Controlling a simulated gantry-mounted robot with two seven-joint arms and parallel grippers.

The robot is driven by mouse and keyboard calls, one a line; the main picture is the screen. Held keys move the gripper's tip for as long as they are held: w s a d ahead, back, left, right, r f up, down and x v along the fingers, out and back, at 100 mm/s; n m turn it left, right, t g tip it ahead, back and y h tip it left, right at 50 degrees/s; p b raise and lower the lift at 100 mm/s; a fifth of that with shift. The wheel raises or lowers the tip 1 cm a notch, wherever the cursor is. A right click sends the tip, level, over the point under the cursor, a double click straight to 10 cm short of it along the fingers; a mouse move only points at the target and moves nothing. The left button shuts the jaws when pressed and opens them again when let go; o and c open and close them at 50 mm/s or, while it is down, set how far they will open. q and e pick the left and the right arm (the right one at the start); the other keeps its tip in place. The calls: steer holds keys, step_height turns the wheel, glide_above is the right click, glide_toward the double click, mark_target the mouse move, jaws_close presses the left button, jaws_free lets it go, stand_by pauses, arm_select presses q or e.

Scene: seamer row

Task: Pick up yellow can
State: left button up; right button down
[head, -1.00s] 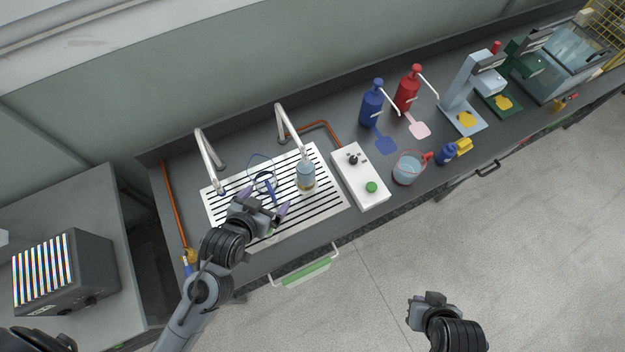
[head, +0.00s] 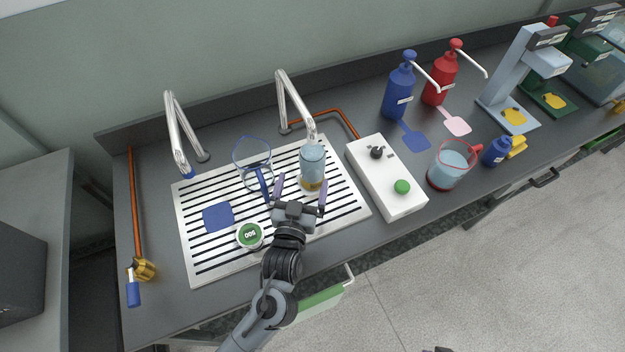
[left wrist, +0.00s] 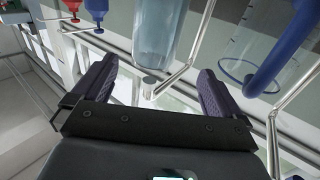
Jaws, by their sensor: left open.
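No plainly yellow can shows. My left gripper (head: 300,188) is open and empty over the plate, on the near side of this cylinder. Its two purple fingers are spread, the right fingertip close to the cylinder's base. In the left wrist view the cylinder (left wrist: 158,32) shows beyond and between the open fingers (left wrist: 155,85), apart from them. My right gripper is out of view.
A clear jug (head: 253,160) with a blue handle stands left of the cylinder. Two taps rise behind. A white control box (head: 385,178) with a green button stands to the right, then a red-handled jug (head: 450,165). A green-labelled round item (head: 250,235) lies left of my arm.

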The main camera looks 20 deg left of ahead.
mark_target(308, 170)
arm_select(q)
steer(key=shift+w+d+f+b, duration=0.1)
steer(key=shift+w+f+b, duration=0.3)
steer(key=shift+f+b, duration=0.1)
steer(key=w, duration=0.3)
steer(key=w+a, duration=0.1)
steer(key=w, duration=0.1)
steer(key=shift+w+b, duration=0.1)
steer(key=shift+b, duration=0.3)
steer(key=shift+w, duration=0.5)
steer(key=w, duration=0.1)
steer(key=w+b, duration=0.1)
steer(key=w, duration=0.2)
steer(key=shift+w+a+r, duration=0.1)
steer(key=shift+a, duration=0.15)
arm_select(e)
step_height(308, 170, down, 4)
arm_select(q)
steer(key=shift+c, duration=0.5)
steer(key=c, duration=1.2)
steer(key=shift+r, duration=0.1)
steer(key=shift+c, duration=0.7)
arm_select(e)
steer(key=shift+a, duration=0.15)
arm_select(q)
steer(key=shift+r, duration=0.15)
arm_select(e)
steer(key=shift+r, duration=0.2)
